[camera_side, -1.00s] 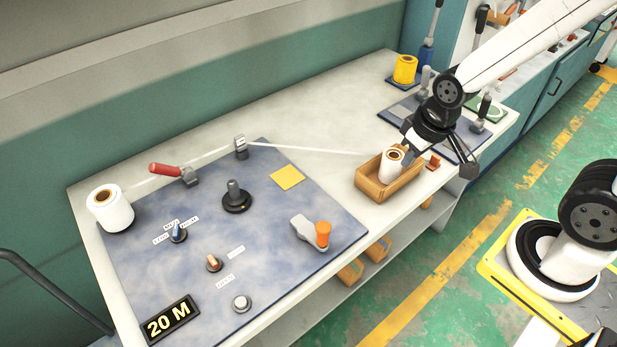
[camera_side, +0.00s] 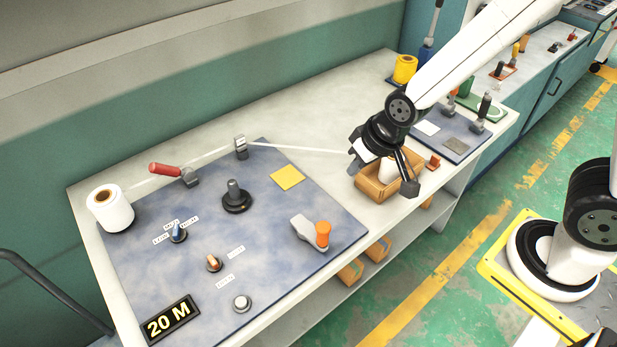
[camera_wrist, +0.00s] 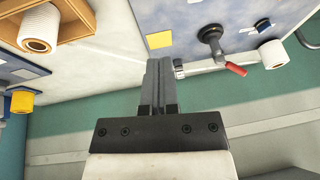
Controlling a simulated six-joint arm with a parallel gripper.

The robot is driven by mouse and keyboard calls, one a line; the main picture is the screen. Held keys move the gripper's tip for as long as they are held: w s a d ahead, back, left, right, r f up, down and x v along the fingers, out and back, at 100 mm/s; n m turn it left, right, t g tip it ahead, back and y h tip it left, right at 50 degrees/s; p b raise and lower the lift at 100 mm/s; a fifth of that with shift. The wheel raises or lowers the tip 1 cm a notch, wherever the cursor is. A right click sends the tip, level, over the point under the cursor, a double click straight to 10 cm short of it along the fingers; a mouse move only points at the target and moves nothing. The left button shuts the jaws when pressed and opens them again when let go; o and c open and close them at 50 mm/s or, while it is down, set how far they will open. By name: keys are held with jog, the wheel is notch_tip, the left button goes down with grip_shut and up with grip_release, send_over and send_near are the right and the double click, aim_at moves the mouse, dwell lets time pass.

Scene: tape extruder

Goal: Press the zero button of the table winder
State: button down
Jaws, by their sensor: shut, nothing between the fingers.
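The table winder's blue speckled panel (camera_side: 275,235) lies on the bench in the side view. A white round button (camera_side: 241,303) sits near its front edge, right of the "20 M" display (camera_side: 170,319); the labels near it are too small to read. My gripper (camera_side: 357,160) is over the wooden box at the panel's right, well away from the button. In the wrist view my gripper (camera_wrist: 160,65) has its fingers together with nothing between them. The white button is not seen in the wrist view.
The box (camera_side: 376,190) holds a white roll (camera_side: 388,173). A tape strand (camera_side: 300,150) runs from near my gripper to a guide (camera_side: 240,147).

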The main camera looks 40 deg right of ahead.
jog(key=w+a+f+t+y, duration=0.1)
jog(key=a, duration=0.6)
jog(key=w+a+f+t+y, duration=0.1)
jog(key=w+a+f, duration=0.1)
jog(key=a, duration=0.6)
jog(key=m+t+y, duration=0.1)
jog(key=y, duration=0.1)
send_over(235, 301)
jog(key=s+d, duration=0.1)
jog(key=s, duration=0.1)
jog(key=f, duration=0.3)
jog(key=shift+w+f, duration=0.2)
jog(key=shift+f, duration=0.05)
jog(key=shift+f, duration=0.15)
jog(key=shift+f, duration=4.25)
jog(key=shift+f, duration=0.95)
jog(key=shift+r, duration=0.15)
jog(key=shift+d+r, duration=0.1)
jog(key=shift+r, duration=0.7)
